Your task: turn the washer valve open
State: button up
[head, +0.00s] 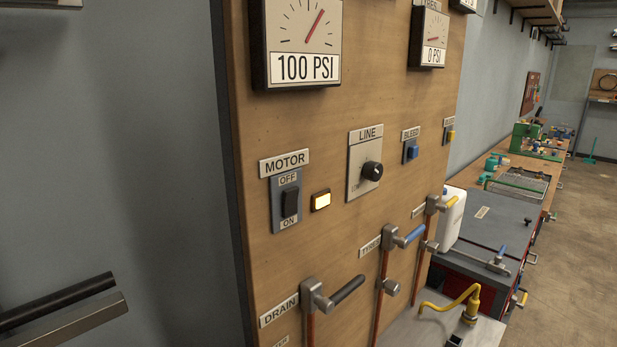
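A wooden control panel (350,110) fills the middle of the head view. Three lever valves sit low on it, each on a red pipe. The farthest has a yellow lever (446,203); its small label (418,211) is too small to read, so I cannot confirm from it that this is the washer valve. The nearer two are the TYRES valve with a blue lever (409,237) and the DRAIN valve with a black lever (346,291). All three levers stick out sideways to the right, tilted slightly up in the picture. My gripper is not in view.
The panel carries a gauge reading 100 PSI (304,38), another reading 0 PSI (431,38), a MOTOR switch (289,201), a lit lamp (321,201) and a LINE knob (371,171). A white bottle (452,222), yellow hose (450,303) and workbench (490,215) stand beyond. Floor is free at right.

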aim_at(445, 207)
jog(key=k, duration=0.7)
jog(key=i+l, duration=0.35)
jog(key=i+l+u, duration=0.15)
jog(key=i+l, duration=0.15)
jog(key=l, duration=0.25)
jog(key=i+l, duration=0.35)
jog(key=l, duration=0.15)
jog(key=i+l+u, duration=0.1)
jog(key=i+l, duration=0.2)
jog(key=l, duration=0.15)
jog(key=i+l+u, duration=0.1)
jog(key=i+l, duration=0.2)
jog(key=l, duration=0.2)
jog(key=i+l, duration=0.25)
jog(key=l, duration=0.3)
jog(key=i+l+u, duration=0.1)
jog(key=i+l, duration=0.2)
jog(key=l, duration=0.25)
jog(key=i+l+u, duration=0.1)
jog(key=i+l, duration=0.15)
jog(key=l, duration=0.3)
